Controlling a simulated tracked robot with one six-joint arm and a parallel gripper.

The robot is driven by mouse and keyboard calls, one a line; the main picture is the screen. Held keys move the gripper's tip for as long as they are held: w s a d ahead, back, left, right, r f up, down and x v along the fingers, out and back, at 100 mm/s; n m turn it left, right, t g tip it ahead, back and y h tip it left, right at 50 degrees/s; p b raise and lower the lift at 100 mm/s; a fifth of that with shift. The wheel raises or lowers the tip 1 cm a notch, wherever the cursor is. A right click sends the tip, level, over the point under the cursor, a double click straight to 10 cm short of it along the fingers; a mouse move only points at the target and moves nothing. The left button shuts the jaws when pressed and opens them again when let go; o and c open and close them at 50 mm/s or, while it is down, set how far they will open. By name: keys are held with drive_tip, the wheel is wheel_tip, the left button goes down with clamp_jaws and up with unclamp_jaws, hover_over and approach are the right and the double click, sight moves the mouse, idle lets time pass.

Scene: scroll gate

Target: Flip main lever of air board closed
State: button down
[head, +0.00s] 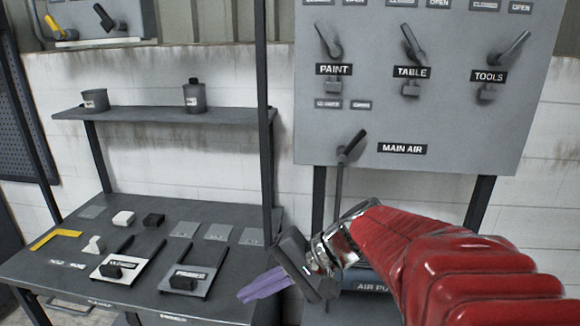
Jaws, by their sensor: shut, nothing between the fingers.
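The handle tilts up and to the right. Two small plates (343,104) are above it, too blurred to read. My gripper (249,293), with purple fingers, is shut and empty. It is below and left of the main lever, apart from it, and points down-left beside the bench.
Paint (328,40), table (413,44) and tools (508,48) levers sit higher on the board, with padlocks below. The bench (60,225) at left holds blocks and small plates. A dark post (264,120) stands between shelf and board. An "AIR PU..." unit (368,287) is low behind my arm.

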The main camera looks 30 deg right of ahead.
drive_tip(key=w+d+r+m+t, duration=0.2)
drive_tip(key=w+d+t, duration=0.1)
drive_tip(key=d, duration=0.4)
drive_tip(key=w+d+r+m+t+y, duration=0.1)
drive_tip(key=w+d+r+m+t, duration=0.25)
drive_tip(key=d, duration=0.35)
drive_tip(key=w+d+r+m+t, duration=0.2)
drive_tip(key=d+t, duration=0.1)
drive_tip(key=d, duration=0.3)
drive_tip(key=s+d+r+m+t+h, duration=0.1)
drive_tip(key=s+d+m+t+h, duration=0.1)
drive_tip(key=d, duration=0.9)
drive_tip(key=s+d+r+m+t+h, duration=0.1)
drive_tip(key=s+d+m+t+h, duration=0.2)
drive_tip(key=d, duration=0.8)
drive_tip(key=m+t+h, duration=0.1)
drive_tip(key=t+h, duration=0.1)
drive_tip(key=t, duration=0.1)
drive_tip(key=shift+h, duration=0.4)
drive_tip(key=shift+w+a+r, duration=0.1)
drive_tip(key=shift+r, duration=0.05)
approach(352, 145)
drive_tip(key=w+d+r, duration=0.2)
drive_tip(key=w+d, duration=0.1)
drive_tip(key=w, duration=0.1)
drive_tip(key=shift+w+a+r, duration=0.4)
drive_tip(key=shift+w+r, duration=0.05)
drive_tip(key=shift+r, duration=0.1)
